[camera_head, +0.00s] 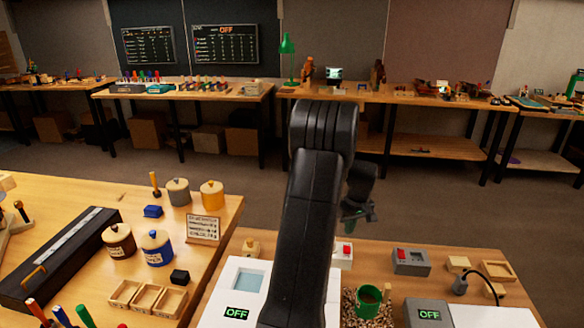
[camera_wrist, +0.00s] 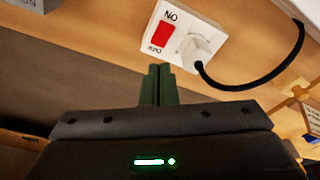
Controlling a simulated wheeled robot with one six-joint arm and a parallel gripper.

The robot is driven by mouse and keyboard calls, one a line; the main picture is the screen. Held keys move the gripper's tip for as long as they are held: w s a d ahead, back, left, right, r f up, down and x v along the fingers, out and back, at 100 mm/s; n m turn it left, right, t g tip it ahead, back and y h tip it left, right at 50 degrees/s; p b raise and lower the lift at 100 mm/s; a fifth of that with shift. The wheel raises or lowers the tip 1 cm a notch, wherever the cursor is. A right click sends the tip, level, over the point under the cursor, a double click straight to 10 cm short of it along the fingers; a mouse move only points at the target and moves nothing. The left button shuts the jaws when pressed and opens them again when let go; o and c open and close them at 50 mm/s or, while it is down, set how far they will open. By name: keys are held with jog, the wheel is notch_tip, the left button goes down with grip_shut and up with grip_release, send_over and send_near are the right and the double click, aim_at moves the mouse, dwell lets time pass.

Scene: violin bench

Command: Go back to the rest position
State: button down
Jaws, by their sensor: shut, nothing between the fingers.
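My gripper (camera_head: 358,213) shows in the head view beyond my black arm, above the far edge of the bench and partly hidden by the arm. In the wrist view its two green fingers (camera_wrist: 158,84) are together with nothing between them. A white switch box (camera_wrist: 163,38) with a red rocker and a plugged-in white plug lies just beyond the fingertips, apart from them as far as I can tell. A white box with a red switch (camera_head: 346,250) shows beside my arm in the head view.
The right bench holds a grey box with a red switch (camera_head: 410,262), a green cup (camera_head: 369,295) and a grey unit reading OFF (camera_head: 428,312). The left bench (camera_head: 70,189) carries lidded jars, small wooden trays and a long black case (camera_head: 62,258). Open floor (camera_head: 440,205) lies beyond.

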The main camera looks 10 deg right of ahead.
aim_at(346, 247)
notch_tip(346, 247, down, 6)
jog(key=b, duration=0.2)
jog(key=shift+b, duration=0.4)
jog(key=shift+r, duration=0.1)
jog(key=shift+r, duration=0.1)
notch_tip(346, 247, up, 7)
jog(key=p, duration=0.4)
notch_tip(346, 247, down, 8)
jog(key=b, duration=0.4)
jog(key=shift+r, duration=0.2)
notch_tip(346, 247, up, 9)
jog(key=p, duration=0.6)
jog(key=s+a+r+m+g+b, duration=0.1)
jog(key=s+a+r+m+b, duration=0.2)
jog(key=s+a+r, duration=0.2)
jog(key=shift+s+a+r+b, duration=0.15)
jog(key=shift+s+a+b, duration=0.25)
jog(key=shift+s+a, duration=1.6)
jog(key=shift+w+a+r, duration=0.1)
jog(key=shift+w+a, duration=0.45)
jog(key=shift+w, duration=0.05)
